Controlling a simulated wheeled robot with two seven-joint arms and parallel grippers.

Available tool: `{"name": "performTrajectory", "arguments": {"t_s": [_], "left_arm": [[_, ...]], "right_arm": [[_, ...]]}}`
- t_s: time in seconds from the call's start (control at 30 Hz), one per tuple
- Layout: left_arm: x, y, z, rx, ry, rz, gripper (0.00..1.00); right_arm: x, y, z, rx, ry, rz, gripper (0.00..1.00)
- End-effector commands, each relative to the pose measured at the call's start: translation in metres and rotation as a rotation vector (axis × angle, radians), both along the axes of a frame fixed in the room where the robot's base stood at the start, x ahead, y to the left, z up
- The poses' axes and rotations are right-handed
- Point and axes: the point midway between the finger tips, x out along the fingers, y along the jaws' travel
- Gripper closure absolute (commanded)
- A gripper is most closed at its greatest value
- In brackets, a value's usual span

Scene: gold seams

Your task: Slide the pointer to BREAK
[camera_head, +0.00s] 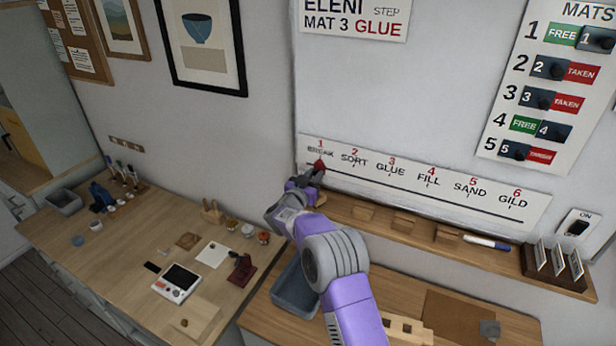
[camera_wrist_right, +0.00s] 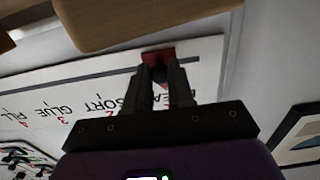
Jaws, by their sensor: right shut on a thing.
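A white step strip (camera_head: 430,182) on the wall reads BREAK, SORT, GLUE, FILL, SAND, GILD, numbered 1 to 6, above a dark slide line. The red pointer (camera_head: 319,164) is at the strip's left end, below the word BREAK. My right gripper (camera_head: 316,173) is at the pointer and shut on it. My left gripper is not in view.
A wooden ledge (camera_head: 400,222) with small blocks and a marker (camera_head: 487,243) runs under the strip. A card holder (camera_head: 556,270) stands at its right end. Below are a grey bin (camera_head: 296,290) and a workbench (camera_head: 110,262) with tools and jars. A mat board (camera_head: 550,85) hangs upper right.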

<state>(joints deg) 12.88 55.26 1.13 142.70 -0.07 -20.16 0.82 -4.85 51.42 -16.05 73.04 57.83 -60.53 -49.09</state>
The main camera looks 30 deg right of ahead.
Motion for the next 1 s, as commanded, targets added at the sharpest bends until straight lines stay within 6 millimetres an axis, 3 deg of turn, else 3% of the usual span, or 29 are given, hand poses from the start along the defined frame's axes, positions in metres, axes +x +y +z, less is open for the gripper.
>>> {"name": "performTrajectory", "arguments": {"t_s": [0.33, 0.37, 0.53, 0.83, 1.0], "left_arm": [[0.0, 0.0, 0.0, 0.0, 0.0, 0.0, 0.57], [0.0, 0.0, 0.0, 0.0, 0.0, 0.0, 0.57], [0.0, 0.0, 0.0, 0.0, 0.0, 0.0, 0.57], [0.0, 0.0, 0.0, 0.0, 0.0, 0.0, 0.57], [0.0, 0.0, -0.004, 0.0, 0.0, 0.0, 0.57]], "right_arm": [[0.003, 0.002, 0.002, -0.001, -0.003, 0.006, 1.0], [0.003, 0.003, 0.002, -0.001, -0.003, 0.007, 0.76], [0.002, 0.002, 0.002, -0.001, -0.003, 0.006, 0.52], [0.001, 0.003, 0.001, 0.0, -0.001, 0.005, 0.52], [-0.008, 0.018, 0.001, 0.0, -0.002, 0.007, 0.52]]}}
